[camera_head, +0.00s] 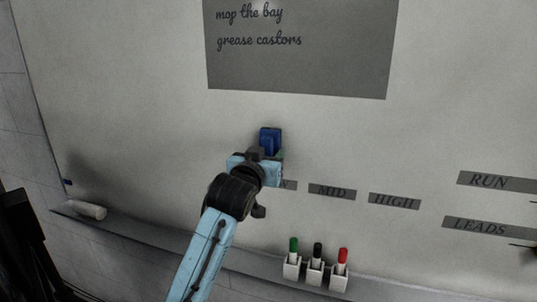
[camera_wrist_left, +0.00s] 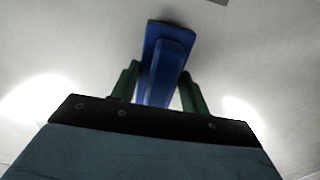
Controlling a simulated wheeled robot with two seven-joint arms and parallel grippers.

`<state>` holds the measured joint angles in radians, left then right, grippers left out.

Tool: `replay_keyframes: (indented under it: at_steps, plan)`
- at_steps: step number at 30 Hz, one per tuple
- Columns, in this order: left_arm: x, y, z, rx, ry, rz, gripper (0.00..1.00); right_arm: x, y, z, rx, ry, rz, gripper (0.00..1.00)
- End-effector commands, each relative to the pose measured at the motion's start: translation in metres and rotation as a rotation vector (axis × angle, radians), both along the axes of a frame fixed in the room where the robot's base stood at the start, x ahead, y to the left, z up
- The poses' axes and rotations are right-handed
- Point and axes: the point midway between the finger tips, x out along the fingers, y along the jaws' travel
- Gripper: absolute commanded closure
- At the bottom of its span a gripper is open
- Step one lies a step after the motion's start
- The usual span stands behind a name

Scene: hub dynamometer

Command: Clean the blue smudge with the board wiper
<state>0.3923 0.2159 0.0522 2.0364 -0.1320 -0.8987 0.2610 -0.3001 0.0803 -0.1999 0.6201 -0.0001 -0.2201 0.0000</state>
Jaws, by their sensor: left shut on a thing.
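The board wiper (camera_head: 270,138) is a blue block with a raised grip, held up at the whiteboard (camera_head: 130,100) below the grey note. My left gripper (camera_head: 270,156) is shut on it. In the left wrist view the wiper (camera_wrist_left: 168,48) stands between the two green fingers of the left gripper (camera_wrist_left: 162,88). Its far face is at or very near the board; I cannot tell whether it touches. I make out no clear blue smudge; the wiper and gripper hide part of the board.
A grey note (camera_head: 300,60) hangs above. Labels MID (camera_head: 332,192) and HIGH (camera_head: 394,201) are right of the gripper. Green, black and red markers stand in white holders (camera_head: 315,272) on the ledge (camera_head: 190,246). A white roll-like thing (camera_head: 86,209) lies at left.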

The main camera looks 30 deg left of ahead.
Motion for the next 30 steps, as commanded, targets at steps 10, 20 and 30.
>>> replay_keyframes:
  at_steps: [10,20,30]
  plan:
    - [-0.035,-0.008,0.0,0.0,-0.001,0.0,0.73,0.0,0.0,0.0,0.0,0.0,0.0,0.72]
    - [-0.052,-0.012,0.0,0.0,0.0,0.001,0.73,0.0,0.0,0.0,0.001,0.0,0.0,0.72]
    - [-0.059,-0.015,0.001,-0.001,-0.002,0.0,0.73,0.0,0.001,0.0,0.001,0.0,0.0,0.72]
